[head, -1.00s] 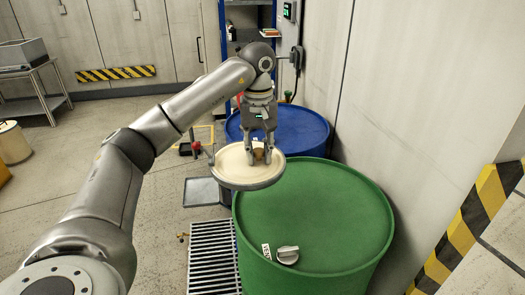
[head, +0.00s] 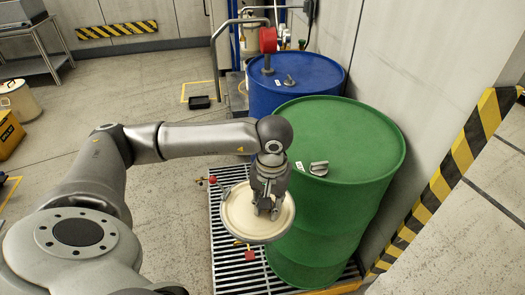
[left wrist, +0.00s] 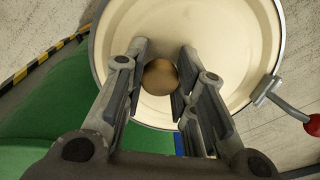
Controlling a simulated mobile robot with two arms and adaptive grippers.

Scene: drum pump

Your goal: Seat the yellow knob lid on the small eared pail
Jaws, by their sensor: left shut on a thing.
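My left gripper (head: 265,208) is shut on the knob of a round cream-yellow lid with a grey rim (head: 238,222), held about level in the air. In the left wrist view the gripper (left wrist: 160,85) has its fingers on either side of the brass-brown knob (left wrist: 160,77), and the lid (left wrist: 225,30) fills the upper middle. A lever with a red ball end (left wrist: 313,124) sticks out at the lid's rim. A small cream pail (head: 20,103) stands on the floor at the far left, partly cut off; I cannot make out its ears. My right gripper is not in view.
A green drum (head: 340,140) stands close right of the lid, on a floor grating (head: 225,262). A blue drum (head: 300,80) with a pump is behind it. A yellow box (head: 10,135) sits at the left edge. The floor between is mostly clear.

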